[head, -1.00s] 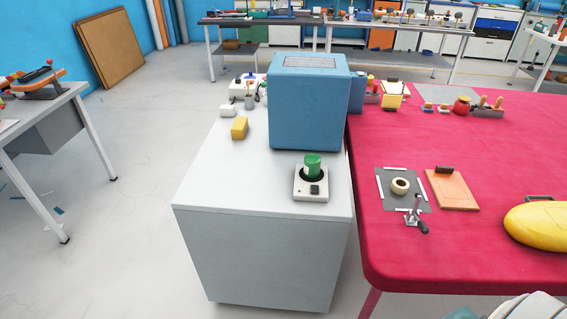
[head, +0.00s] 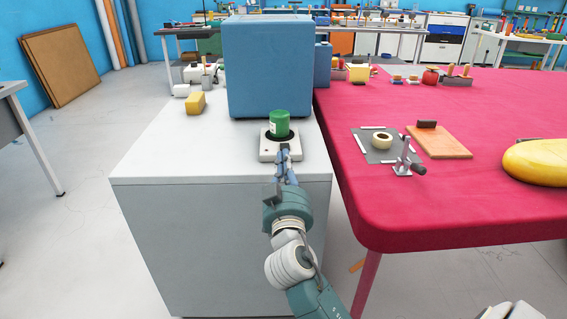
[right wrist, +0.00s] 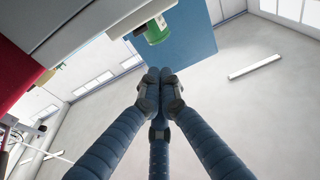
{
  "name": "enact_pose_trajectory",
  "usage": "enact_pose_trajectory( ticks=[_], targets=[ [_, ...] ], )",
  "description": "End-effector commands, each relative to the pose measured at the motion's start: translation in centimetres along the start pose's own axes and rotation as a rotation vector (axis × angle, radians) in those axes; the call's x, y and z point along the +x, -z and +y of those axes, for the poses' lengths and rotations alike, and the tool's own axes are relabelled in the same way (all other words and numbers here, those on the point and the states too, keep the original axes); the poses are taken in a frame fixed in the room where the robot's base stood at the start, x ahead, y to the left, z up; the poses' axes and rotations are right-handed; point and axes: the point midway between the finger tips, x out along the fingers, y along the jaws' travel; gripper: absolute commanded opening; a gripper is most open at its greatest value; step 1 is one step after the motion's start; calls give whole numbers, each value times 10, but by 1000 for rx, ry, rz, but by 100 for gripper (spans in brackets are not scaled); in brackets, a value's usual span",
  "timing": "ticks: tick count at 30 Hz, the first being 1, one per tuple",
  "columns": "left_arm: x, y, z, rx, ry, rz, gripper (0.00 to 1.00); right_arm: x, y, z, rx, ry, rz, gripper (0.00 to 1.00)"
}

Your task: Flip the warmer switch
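The warmer is a small off-white base (head: 267,155) with a dark round well, near the front edge of the grey-white cabinet top. A green can with a pale label (head: 280,124) stands in the well; it also shows in the right wrist view (right wrist: 156,32). My right gripper (head: 283,150) is over the front of the warmer and hides the dark switch there. In the right wrist view its blue fingers (right wrist: 158,76) meet at the tips with nothing between them. Whether they touch the switch cannot be told. My left gripper is out of view.
A large blue box (head: 268,65) stands right behind the warmer. A yellow block (head: 195,103) lies on the cabinet's left side. The red table (head: 400,215) at the right carries a clamp (head: 406,160), a tape roll (head: 381,139) and a yellow inflatable (head: 540,161).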

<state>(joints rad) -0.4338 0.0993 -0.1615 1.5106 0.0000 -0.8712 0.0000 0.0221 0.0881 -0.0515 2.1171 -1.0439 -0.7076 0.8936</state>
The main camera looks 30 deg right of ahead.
Motion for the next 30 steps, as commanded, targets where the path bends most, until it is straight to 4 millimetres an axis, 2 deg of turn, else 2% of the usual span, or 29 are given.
enact_pose_trajectory(
  ticks=[5, 18, 20, 22, 30],
  targets=[
    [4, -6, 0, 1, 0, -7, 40, 13, 11, 3, 9, -8, 22, 0],
    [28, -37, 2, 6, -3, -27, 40, 103, 12, 4, 6, -8, 20, 0],
    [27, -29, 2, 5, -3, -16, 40, 97, -6, 3, 4, -6, 12, 0],
    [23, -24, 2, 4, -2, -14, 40, 93, -15, 3, 4, -5, 13, 0],
    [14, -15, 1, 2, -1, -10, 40, 87, -30, 2, 7, -6, 16, 0]
  ],
)
